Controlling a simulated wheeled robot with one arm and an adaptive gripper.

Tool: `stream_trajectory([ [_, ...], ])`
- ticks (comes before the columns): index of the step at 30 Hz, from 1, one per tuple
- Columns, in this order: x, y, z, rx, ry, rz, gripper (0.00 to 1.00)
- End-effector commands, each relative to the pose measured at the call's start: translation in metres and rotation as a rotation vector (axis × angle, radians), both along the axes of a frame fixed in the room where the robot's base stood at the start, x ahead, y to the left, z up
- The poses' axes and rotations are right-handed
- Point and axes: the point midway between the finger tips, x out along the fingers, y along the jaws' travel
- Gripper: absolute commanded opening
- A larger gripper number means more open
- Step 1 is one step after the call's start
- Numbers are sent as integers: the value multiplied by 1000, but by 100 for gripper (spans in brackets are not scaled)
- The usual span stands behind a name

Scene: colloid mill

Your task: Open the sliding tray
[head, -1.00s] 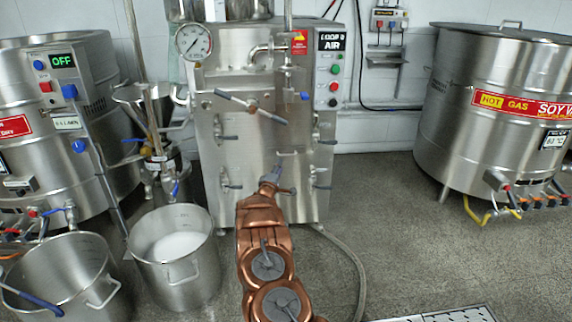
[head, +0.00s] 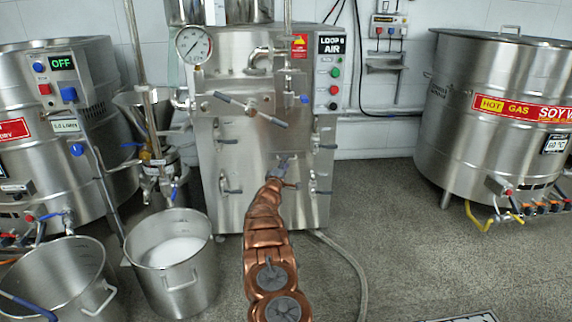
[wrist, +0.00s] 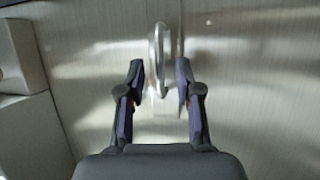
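The steel machine (head: 250,197) stands in the middle of the head view. A small metal handle (wrist: 158,58) sticks out from its smooth front panel in the wrist view; I take it for the sliding tray's handle. My gripper (wrist: 159,80) is open, with one finger on each side of the handle and a visible gap on both sides. In the head view, my gripper (head: 278,178) is close to the lower front panel. It partly hides the handle area there, and the tray's edges are hard to make out.
Several latch handles (head: 231,185) flank the panel, and a crossbar handle (head: 250,108) sits above it. A pot of white material (head: 165,285) stands at the lower left. A hose (head: 350,270) lies on the floor to the right, with open floor beyond.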

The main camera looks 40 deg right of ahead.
Motion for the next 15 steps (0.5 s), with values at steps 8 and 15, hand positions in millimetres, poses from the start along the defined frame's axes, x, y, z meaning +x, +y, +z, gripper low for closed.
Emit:
stream_trajectory([
  [8,6,-13,2,-1,-3,-2,34],
  [15,10,-15,3,2,-2,4,34],
])
